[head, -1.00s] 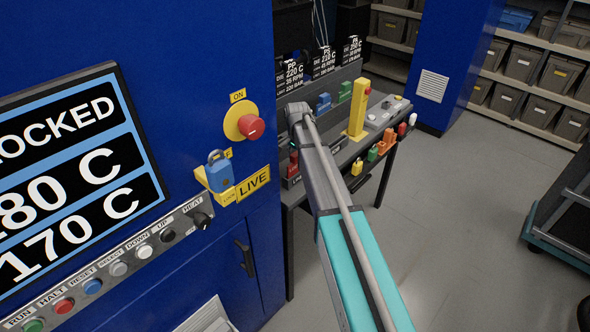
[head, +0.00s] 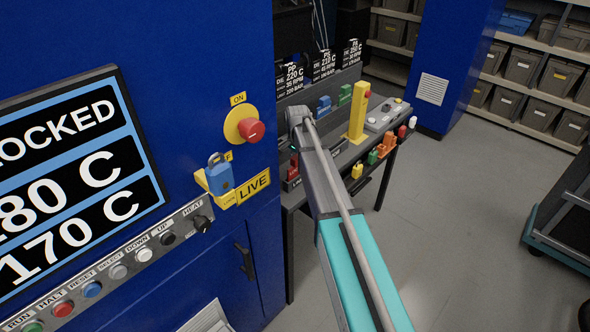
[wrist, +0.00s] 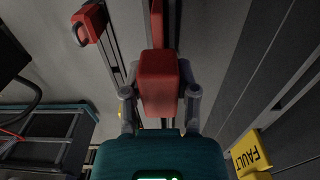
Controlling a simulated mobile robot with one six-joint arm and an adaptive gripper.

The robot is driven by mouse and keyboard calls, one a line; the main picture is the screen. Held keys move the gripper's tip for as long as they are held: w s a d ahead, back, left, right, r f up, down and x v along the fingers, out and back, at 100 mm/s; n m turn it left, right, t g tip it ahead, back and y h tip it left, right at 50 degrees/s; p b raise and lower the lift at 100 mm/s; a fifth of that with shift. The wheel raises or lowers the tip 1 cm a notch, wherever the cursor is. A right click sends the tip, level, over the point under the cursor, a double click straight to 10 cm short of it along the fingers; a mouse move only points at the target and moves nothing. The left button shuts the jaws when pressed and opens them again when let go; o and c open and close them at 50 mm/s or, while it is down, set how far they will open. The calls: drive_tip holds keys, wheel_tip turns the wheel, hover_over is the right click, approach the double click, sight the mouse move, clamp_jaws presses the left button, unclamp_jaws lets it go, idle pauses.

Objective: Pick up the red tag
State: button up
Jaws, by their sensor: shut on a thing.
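The red tag (wrist: 160,85) shows in the wrist view as a blocky red piece between the two grey fingers of my gripper (wrist: 160,93). My gripper is shut on it, one finger on each side. The tag's far side is hidden. In the head view my arm hides most of the gripper; a small red piece (head: 293,171) shows just left of the arm, low at the bench's near end. I cannot tell whether it is the held tag.
In the wrist view a red padlock (wrist: 88,25) is at upper left and a yellow FAULT tag (wrist: 252,155) at lower right. The bench carries a yellow post (head: 357,120) and several coloured locks and tags.

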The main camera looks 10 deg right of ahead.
drive_tip(key=shift+r, duration=0.15)
clamp_jaws()
wheel_tip(320, 180, up, 10)
drive_tip(key=p, duration=1)
idle(0.5)
